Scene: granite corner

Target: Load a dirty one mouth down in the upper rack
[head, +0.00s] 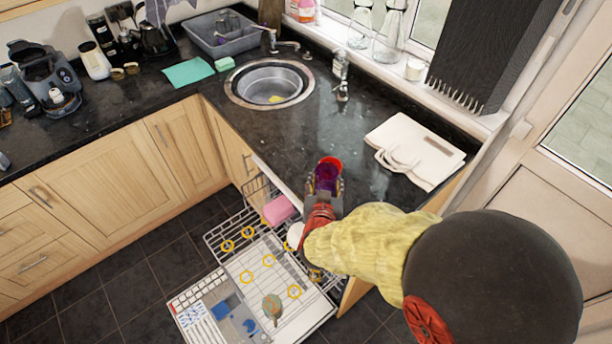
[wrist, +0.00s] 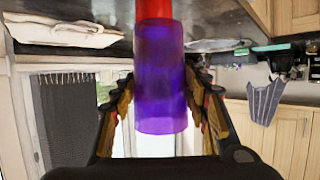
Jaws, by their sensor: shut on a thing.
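My gripper (head: 324,188) is shut on a translucent purple tumbler (wrist: 160,80), above the dark counter's front edge near the sink. In the wrist view the fingers (wrist: 160,110) lie on both sides of the tumbler. A red part (wrist: 148,8) shows beyond the tumbler's far end; I cannot tell whether it belongs to it or is a separate thing. The red also shows in the head view (head: 331,161). The pulled-out dishwasher rack (head: 217,238) lies below and left of my gripper, with several yellow rings over it. My arm hides its right part.
A pink item (head: 279,210) and a white round item (head: 295,235) sit by the rack. The open dishwasher door (head: 310,322) extends over the floor. A white board or bag (head: 415,150) lies on the counter to the right. The sink (head: 270,84) is further back.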

